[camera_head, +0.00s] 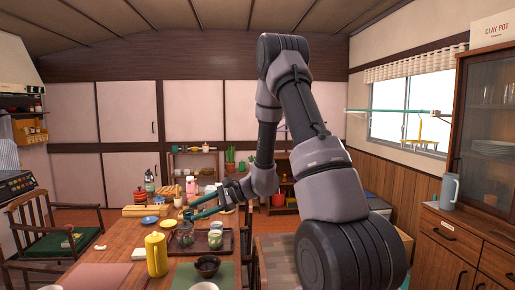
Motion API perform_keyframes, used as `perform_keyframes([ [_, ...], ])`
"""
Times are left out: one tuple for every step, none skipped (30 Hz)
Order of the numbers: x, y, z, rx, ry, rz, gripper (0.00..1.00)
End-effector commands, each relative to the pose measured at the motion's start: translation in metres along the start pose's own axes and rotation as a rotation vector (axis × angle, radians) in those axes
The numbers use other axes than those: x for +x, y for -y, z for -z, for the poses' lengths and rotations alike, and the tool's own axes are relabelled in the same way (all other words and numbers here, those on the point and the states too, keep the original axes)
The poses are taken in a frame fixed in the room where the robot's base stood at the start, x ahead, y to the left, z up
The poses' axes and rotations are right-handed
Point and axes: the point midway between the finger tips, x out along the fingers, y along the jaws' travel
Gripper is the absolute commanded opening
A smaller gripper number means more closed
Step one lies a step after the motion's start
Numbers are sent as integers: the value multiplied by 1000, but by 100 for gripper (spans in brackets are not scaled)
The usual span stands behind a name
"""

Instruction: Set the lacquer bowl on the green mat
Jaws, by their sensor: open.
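A small dark bowl (207,267), which looks like the lacquer bowl, appears to stand on the green mat near its back right part. The green mat (182,278) lies at the near edge of the table, cut off by the bottom of the picture. My gripper (190,212) is out over the brown tray behind the mat, with its teal fingers apart and pointing left. It is well behind the bowl and not touching it. No held thing can be made out between the fingers, which are small in view.
A yellow bottle (156,255) stands left of the mat. The brown tray (225,250) holds jars and cups. A white bowl (204,286) is at the bottom edge. A pinkish mat (97,276) lies at left. A chair (60,225) stands left of the table.

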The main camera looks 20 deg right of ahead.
Motion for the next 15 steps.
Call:
perform_keyframes([
  [-11,5,-29,-68,2,-43,50],
  [-17,4,-43,-102,0,-72,50],
  [-26,3,-60,-148,-5,-110,50],
  [-32,2,-73,-183,-12,-138,50],
  [-39,0,-85,-219,-20,-165,50],
  [-48,-4,-100,-267,-34,-202,50],
  [-55,-6,-111,-302,-47,-227,50],
  [-63,-10,-121,-338,-61,-254,50],
  [-73,-14,-134,-386,-83,-285,50],
  [-80,-17,-142,-423,-103,-309,50],
  [-89,-20,-151,-459,-124,-331,50],
  [-99,-25,-161,-507,-154,-360,50],
  [-108,-28,-168,-544,-178,-379,50],
  [-116,-31,-175,-581,-204,-397,50],
  [-127,-36,-183,-630,-241,-421,50],
])
